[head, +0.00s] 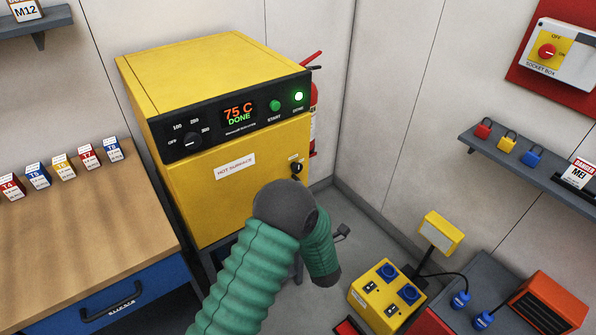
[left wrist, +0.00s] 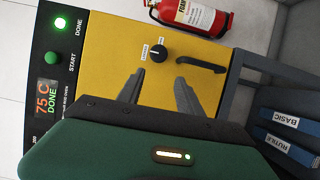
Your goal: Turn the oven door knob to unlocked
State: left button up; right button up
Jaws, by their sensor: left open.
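The yellow oven (head: 240,140) stands against the wall, its display reading 75 C DONE. Its small black door knob (head: 297,168) sits at the right of the door, and it also shows in the left wrist view (left wrist: 160,53) beside two small white labels. I cannot tell which label it points to. A black door handle (left wrist: 203,65) is beside the knob. My left gripper (left wrist: 160,77) is open and empty, its two fingers pointing toward the door with the knob just beyond and between the tips, apparently apart from it. In the head view my arm hides the gripper. My right gripper is not in view.
A red fire extinguisher (left wrist: 195,14) stands beside the oven. A wooden-topped bench (head: 70,220) is at the left. A yellow socket box (head: 388,290) is at the lower right. A grey shelf (head: 535,165) with padlocks is on the right wall.

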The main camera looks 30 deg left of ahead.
aim_at(298, 170)
pick_arm(q)
jog(key=w, duration=0.2)
jog(key=w+a, duration=0.1)
jog(key=w, duration=0.1)
jog(key=w+a+r, duration=0.1)
jog(key=w, duration=0.1)
jog(key=shift+w+a, duration=0.15)
jog(key=shift+w, duration=0.1)
jog(key=a, duration=0.1)
jog(key=w+a, duration=0.1)
jog(key=a, duration=0.1)
jog(key=shift+w+a+f, duration=0.3)
jog(key=shift+a+f, duration=0.05)
jog(key=shift+a, duration=0.2)
jog(key=shift+s, duration=0.1)
jog(key=shift+d+r, duration=0.1)
jog(key=shift+d, duration=0.4)
jog(key=c, duration=0.4)
jog(key=shift+d, duration=0.15)
jog(key=shift+c, duration=2.3)
jog(key=shift+a, duration=0.25)
grip_shut()
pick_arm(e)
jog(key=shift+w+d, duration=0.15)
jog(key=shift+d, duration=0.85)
